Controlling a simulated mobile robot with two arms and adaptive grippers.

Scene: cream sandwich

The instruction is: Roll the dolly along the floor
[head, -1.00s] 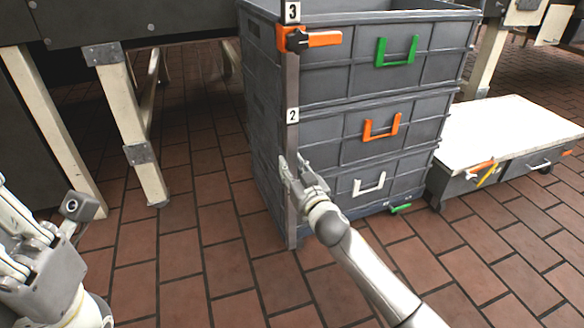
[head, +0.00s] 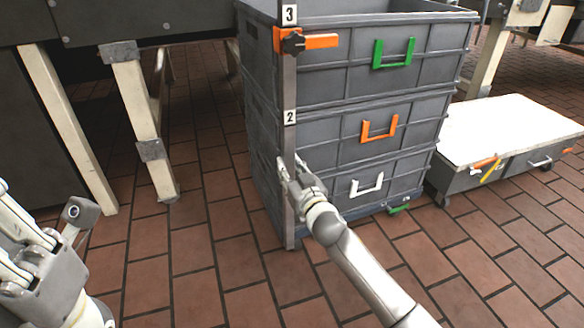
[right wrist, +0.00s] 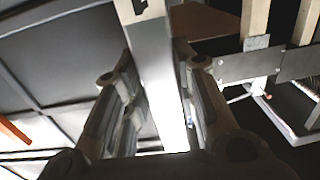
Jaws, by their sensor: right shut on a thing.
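A stack of grey crates (head: 335,75) stands on a low bluish base, which looks like the dolly (head: 368,213); its wheels are hidden. A metal post (head: 289,150), marked 2 and 3, rises upright at the stack's near corner. My right gripper (head: 287,170) is shut on this post, low down beside the bottom crate. In the right wrist view the post (right wrist: 160,85) runs between the two fingers. My left gripper (head: 22,250) is at the left edge, away from the stack, partly cut off; its opening is unclear.
A low wheeled cart (head: 515,125) with a white top stands close to the right of the stack. A dark table with cream legs (head: 140,120) stands at the left. An orange clamp (head: 318,41) sits high on the post. Brick-tiled floor (head: 225,270) is clear in front.

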